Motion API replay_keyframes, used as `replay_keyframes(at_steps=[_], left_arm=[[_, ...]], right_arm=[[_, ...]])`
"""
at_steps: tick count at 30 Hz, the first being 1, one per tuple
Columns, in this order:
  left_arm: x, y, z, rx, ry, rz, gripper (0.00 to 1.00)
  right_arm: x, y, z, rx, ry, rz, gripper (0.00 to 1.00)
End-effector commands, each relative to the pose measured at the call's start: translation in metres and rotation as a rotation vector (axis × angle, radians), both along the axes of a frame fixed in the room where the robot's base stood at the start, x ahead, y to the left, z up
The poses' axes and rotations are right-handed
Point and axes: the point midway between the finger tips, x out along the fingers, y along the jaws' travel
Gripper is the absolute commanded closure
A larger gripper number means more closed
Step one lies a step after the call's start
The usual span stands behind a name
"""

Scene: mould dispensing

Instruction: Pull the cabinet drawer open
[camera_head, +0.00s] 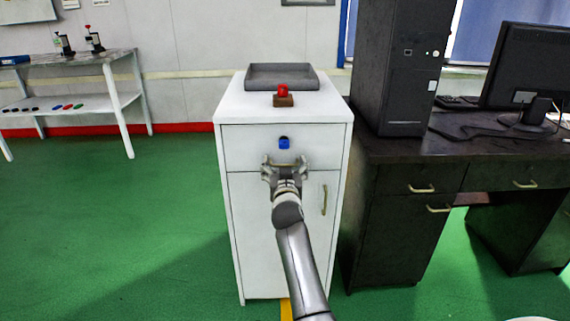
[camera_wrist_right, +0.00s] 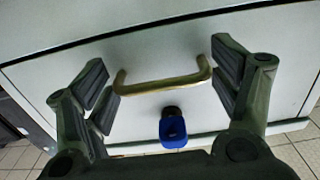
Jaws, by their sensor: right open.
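The white cabinet (camera_head: 240,205) stands in the middle of the head view, with one drawer (camera_head: 245,145) at its top, which looks closed. The drawer has a brass bar handle (camera_wrist_right: 165,86), and a blue key-like piece (camera_head: 285,143) sits in its front; it also shows in the right wrist view (camera_wrist_right: 173,132). My right gripper (camera_head: 285,165) is open in front of the drawer front. In the right wrist view the handle lies between its spread fingers, with a gap visible on each side. In the head view the gripper partly covers the handle. My left gripper is out of view.
A grey tray (camera_head: 282,69) and a red piece on a brown block (camera_head: 283,101) stand on the cabinet top. The cabinet door below has a vertical handle (camera_head: 324,200). A black desk (camera_head: 390,215) stands close on the right. The green floor to the left is clear.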

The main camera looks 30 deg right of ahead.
Motion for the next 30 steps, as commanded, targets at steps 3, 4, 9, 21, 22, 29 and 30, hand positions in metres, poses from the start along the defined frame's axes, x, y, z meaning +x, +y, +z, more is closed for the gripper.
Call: replay_keyframes(at_steps=[3,4,9,21,22,29,30], left_arm=[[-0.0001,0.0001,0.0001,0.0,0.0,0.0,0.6],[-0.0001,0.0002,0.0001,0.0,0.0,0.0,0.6],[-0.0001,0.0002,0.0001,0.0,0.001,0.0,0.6],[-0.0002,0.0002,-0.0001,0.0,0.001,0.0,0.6],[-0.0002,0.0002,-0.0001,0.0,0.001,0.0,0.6],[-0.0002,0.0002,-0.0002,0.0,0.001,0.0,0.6],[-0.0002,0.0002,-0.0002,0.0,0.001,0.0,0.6]], right_arm=[[0.0,0.0002,0.0003,0.0,0.0,0.0,0.18],[0.0,0.0001,0.0003,0.0,0.0,0.0,0.19],[0.0,0.0,0.0002,0.0,0.0,0.0,0.41],[-0.0001,-0.0004,0.0003,0.0,0.0,0.0,0.92],[-0.0001,-0.0004,0.0003,0.001,-0.001,0.0,0.96],[-0.0002,-0.0005,-0.0001,0.0,0.0,-0.001,1.0],[-0.0002,-0.0005,-0.0001,0.0,0.0,-0.001,1.0]])
